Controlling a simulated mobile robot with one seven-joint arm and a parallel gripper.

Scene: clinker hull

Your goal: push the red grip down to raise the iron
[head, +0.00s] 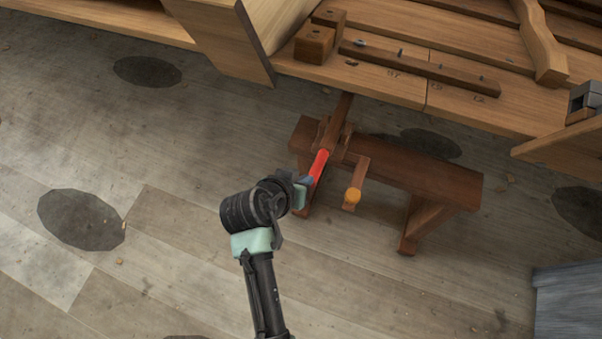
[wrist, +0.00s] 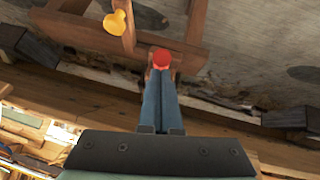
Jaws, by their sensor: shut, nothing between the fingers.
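The red grip (head: 319,166) is the near end of a wooden lever (head: 341,108) that slopes from the low trestle up toward the hull. My gripper (head: 305,184) is at the lower left side of the red grip in the head view. In the wrist view the fingers (wrist: 159,78) are shut together, with nothing between them, and their tips meet or overlap the red grip (wrist: 161,58). I cannot tell whether they touch it. No iron can be made out for certain; the lever's far end goes under the hull planking.
The wooden trestle (head: 430,174) stands under the hull's edge. A wooden arm with a yellow knob (head: 353,196) sticks out just right of the red grip; the knob also shows in the wrist view (wrist: 117,22). The hull planks (head: 400,85) overhang behind. The floor at left is open.

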